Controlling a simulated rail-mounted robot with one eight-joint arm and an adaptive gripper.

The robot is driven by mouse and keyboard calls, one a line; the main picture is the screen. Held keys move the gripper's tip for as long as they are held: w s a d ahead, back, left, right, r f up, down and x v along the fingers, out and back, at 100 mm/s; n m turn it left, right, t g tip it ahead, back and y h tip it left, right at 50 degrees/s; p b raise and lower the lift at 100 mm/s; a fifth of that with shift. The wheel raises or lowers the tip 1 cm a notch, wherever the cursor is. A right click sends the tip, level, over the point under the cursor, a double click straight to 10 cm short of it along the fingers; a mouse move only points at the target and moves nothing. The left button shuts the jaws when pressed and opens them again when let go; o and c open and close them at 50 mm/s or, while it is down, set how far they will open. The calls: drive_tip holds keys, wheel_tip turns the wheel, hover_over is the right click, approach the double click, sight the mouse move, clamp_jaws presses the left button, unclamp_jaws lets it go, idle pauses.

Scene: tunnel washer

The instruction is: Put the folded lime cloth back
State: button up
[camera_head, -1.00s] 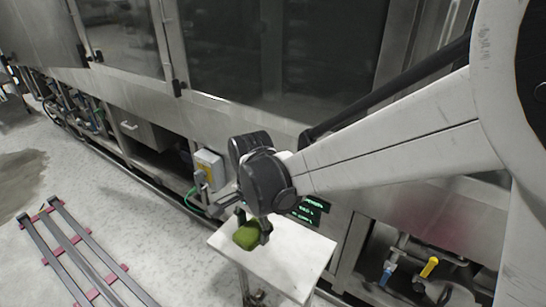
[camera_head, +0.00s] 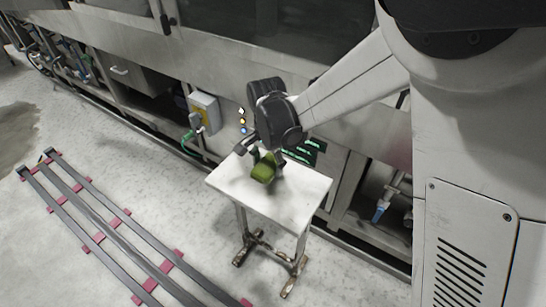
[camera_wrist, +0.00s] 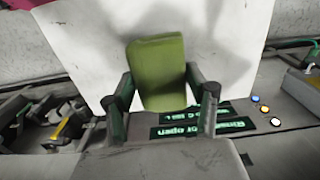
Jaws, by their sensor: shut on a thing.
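The folded lime cloth (camera_head: 263,172) is a small green block held in my gripper (camera_head: 266,160) over the small white table (camera_head: 290,200). In the wrist view the cloth (camera_wrist: 158,70) sits between the two dark fingers of my gripper (camera_wrist: 166,92), which are shut on its sides. The cloth looks tilted in the head view. The white table top (camera_wrist: 85,40) lies behind it in the wrist view, with a shadow beside the cloth. I cannot tell for sure whether the cloth touches the table top.
The steel washer (camera_head: 325,90) stands close behind the table. A rail frame with pink blocks (camera_head: 110,232) lies on the floor at left.

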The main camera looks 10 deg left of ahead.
sight(268, 173)
wheel_tip(268, 173, down, 4)
drive_tip(key=shift+f+b, duration=0.1)
drive_tip(key=shift+b, duration=0.4)
drive_tip(key=o, duration=1)
wheel_tip(268, 173, up, 12)
drive_tip(key=shift+r+p, duration=0.1)
drive_tip(key=shift+p, duration=1.05)
